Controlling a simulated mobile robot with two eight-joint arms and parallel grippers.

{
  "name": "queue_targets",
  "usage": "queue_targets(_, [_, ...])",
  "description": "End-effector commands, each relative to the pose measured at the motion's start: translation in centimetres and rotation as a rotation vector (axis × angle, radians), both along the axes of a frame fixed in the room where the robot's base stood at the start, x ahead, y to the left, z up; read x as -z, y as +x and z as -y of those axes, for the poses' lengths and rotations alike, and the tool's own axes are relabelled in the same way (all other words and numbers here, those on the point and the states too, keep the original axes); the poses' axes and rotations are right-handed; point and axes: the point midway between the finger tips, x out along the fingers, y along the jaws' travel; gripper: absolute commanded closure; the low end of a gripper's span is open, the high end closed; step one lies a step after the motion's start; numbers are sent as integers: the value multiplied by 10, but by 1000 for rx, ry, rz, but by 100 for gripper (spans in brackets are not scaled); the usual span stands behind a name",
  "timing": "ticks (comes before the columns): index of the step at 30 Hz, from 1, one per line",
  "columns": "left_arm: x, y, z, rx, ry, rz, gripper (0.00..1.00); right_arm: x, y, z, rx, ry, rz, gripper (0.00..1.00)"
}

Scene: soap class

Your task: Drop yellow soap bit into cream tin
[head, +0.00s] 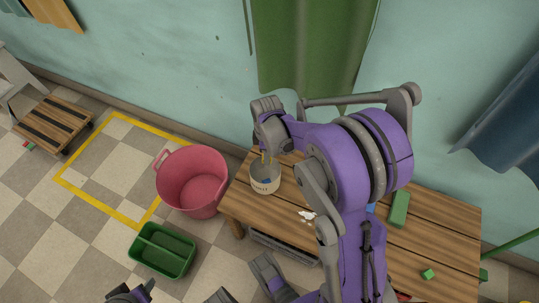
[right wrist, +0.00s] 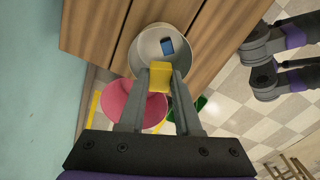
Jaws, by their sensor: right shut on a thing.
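The yellow soap bit (right wrist: 160,77) is between the fingertips of my right gripper (right wrist: 158,80) in the right wrist view. My right gripper is shut on it. In the head view the right gripper (head: 268,152) points down over the cream tin (head: 265,185), and the yellow bit is mostly hidden. The tin stands on the wooden table's left end. In the right wrist view the tin (right wrist: 146,45) opens just beyond the bit, with a blue bit (right wrist: 167,46) inside. Grey and purple parts of mine show at the bottom of the head view; the left gripper's jaws are not clear.
A pink tub (head: 192,182) and a green divided crate (head: 162,250) stand on the floor left of the table (head: 450,245). White scraps (head: 307,215), a green block (head: 399,209) and a small green bit (head: 428,274) lie on the table.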

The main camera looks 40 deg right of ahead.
Motion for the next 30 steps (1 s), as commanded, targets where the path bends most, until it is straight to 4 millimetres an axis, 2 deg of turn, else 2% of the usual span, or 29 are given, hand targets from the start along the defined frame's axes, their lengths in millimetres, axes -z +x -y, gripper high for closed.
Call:
queue_targets(3, [0,0,0,0,0,0,45,6,-8,5,-50,1,1,100])
queue_targets(8, [8,0,0,0,0,-3,45,15,-9,6,-61,0,0,100])
queue_targets(21, [47,4,0,0,0,-16,45,62,-8,6,-59,1,1,100])
queue_targets(30, [48,4,0,0,0,-17,45,65,-8,6,-59,0,1,100])
